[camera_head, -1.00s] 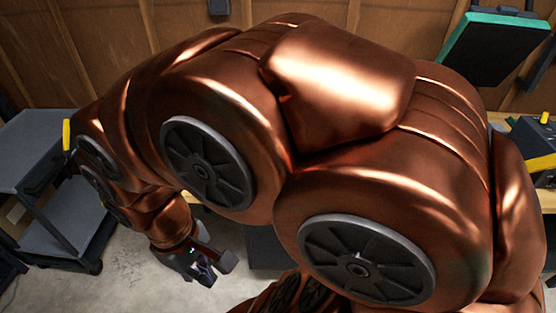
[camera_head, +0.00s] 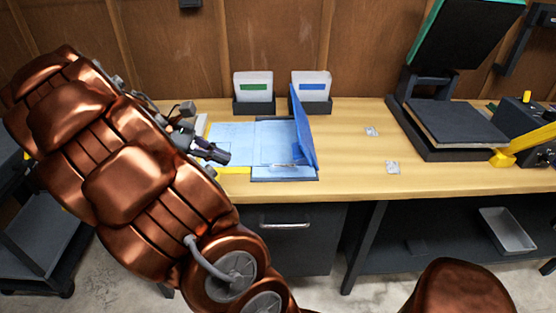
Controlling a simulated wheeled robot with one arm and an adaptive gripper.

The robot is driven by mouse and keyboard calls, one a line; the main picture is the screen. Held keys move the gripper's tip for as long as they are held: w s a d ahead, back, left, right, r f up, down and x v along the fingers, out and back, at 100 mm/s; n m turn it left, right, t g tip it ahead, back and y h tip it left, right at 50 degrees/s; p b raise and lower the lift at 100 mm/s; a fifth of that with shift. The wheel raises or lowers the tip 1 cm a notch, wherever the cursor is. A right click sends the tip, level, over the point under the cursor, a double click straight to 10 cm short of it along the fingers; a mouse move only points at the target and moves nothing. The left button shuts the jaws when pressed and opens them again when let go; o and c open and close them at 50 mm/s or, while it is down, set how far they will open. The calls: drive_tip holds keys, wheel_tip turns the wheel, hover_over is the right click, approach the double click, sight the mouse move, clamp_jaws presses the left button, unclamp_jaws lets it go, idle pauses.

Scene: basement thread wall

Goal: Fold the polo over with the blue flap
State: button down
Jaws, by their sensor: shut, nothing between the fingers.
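The polo (camera_head: 272,143) is light blue and lies spread on a folding board on the wooden bench. The board's blue flap (camera_head: 303,132) stands steeply up along the right side, its lower edge at the bench. My gripper (camera_head: 226,157) is shut and empty, over the left part of the polo, left of the blue flap and apart from it. I cannot tell whether it touches the cloth. A yellow part (camera_head: 235,170) of the board shows below my gripper. My arm hides much of the board's left side.
Two holders with white cards, one with a green label (camera_head: 254,88) and one with a blue label (camera_head: 312,88), stand behind the board. A heat press (camera_head: 455,125) stands at right. Small clear packets (camera_head: 393,167) lie on the otherwise free bench between.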

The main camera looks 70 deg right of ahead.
sight(300, 131)
drive_tip(key=w+d+f+n+g+b, duration=0.1)
drive_tip(key=w+d+f+g+b, duration=0.2)
drive_tip(key=d, duration=0.4)
drive_tip(key=d+r+x, duration=0.1)
drive_tip(key=r+x, duration=0.1)
drive_tip(key=x, duration=1.1)
drive_tip(key=shift+s+r+n, duration=0.2)
drive_tip(key=shift+s+n, duration=0.1)
drive_tip(key=shift+s, duration=0.3)
drive_tip(key=shift+d+r, duration=0.1)
drive_tip(key=shift+s+d+r+t+p, duration=0.1)
drive_tip(key=shift+s+r+t+p, duration=0.2)
drive_tip(key=shift+p, duration=0.6)
